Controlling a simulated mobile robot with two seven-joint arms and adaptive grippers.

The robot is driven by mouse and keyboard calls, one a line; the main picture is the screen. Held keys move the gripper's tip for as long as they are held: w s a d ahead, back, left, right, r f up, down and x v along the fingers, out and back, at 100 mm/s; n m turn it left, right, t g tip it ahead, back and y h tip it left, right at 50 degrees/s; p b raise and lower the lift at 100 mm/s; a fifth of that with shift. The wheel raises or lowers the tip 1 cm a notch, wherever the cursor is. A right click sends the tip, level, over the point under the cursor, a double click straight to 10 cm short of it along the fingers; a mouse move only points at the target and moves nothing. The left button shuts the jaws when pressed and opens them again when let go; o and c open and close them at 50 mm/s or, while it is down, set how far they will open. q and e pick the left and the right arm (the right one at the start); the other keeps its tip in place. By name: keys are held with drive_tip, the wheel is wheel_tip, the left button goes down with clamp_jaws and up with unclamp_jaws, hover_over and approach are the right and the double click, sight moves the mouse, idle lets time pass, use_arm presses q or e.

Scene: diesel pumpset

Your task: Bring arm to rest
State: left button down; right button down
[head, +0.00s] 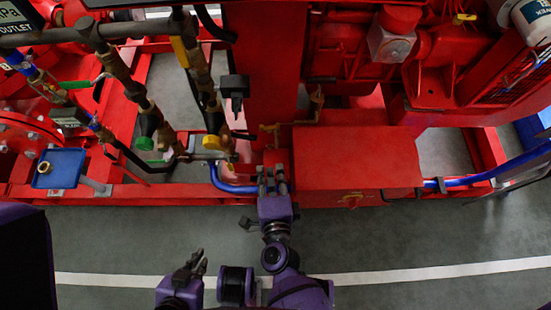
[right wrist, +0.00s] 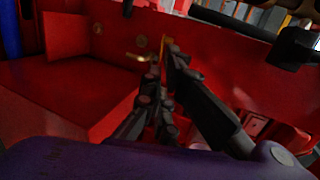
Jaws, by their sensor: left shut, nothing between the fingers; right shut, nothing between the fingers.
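My left gripper (head: 198,262) is shut and empty, low in the head view, over the grey floor in front of the pumpset. My right gripper (head: 272,178) is shut and empty at the front of the red pumpset frame, just left of the red box (head: 355,160). In the right wrist view the dark fingers of my right gripper (right wrist: 168,50) are together, with red panels (right wrist: 85,85) behind them. I cannot tell whether the fingertips touch the frame or the blue hose (head: 228,187) beside them.
Pipes with a green valve (head: 145,144) and a yellow valve (head: 212,142) stand at left. A blue tray (head: 68,160) holding a brass part (head: 44,167) juts out at far left. The grey floor (head: 430,225) in front is clear, crossed by a white line (head: 430,272).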

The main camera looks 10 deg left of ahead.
use_arm(q)
drive_tip(key=shift+s, duration=0.15)
drive_tip(key=shift+s+f, duration=0.1)
drive_tip(key=shift+s, duration=0.2)
